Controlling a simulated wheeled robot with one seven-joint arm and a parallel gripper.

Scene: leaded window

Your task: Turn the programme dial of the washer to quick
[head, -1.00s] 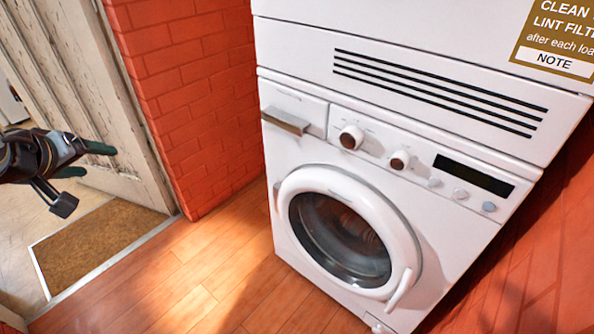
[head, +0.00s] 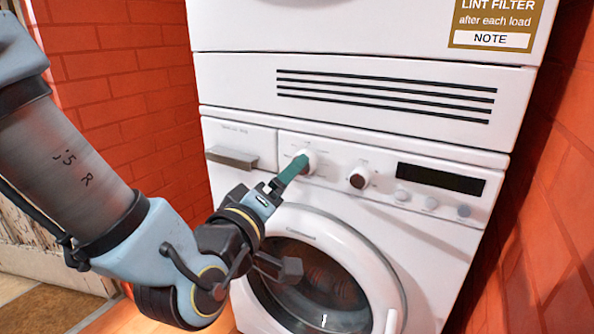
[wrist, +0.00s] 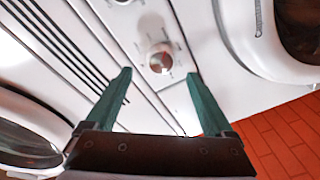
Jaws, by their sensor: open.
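The white washer (head: 230,135) has two round knobs with brown centres on its panel, the left knob (head: 311,160) and the right knob (head: 357,178). I cannot tell which is the programme dial, and the markings are too small to read. My gripper (head: 298,168) is at the left knob, one green finger covering part of it in the head view. In the wrist view the left knob (wrist: 160,58) shows between and just beyond the two open green fingers (wrist: 160,76). I see no contact there.
The washer's round door (head: 330,222) is shut, with my arm across its left part. The drawer handle (head: 232,157) sticks out left of the knobs. A dark display (head: 440,179) and several buttons lie to the right. Brick walls (head: 130,90) stand on both sides.

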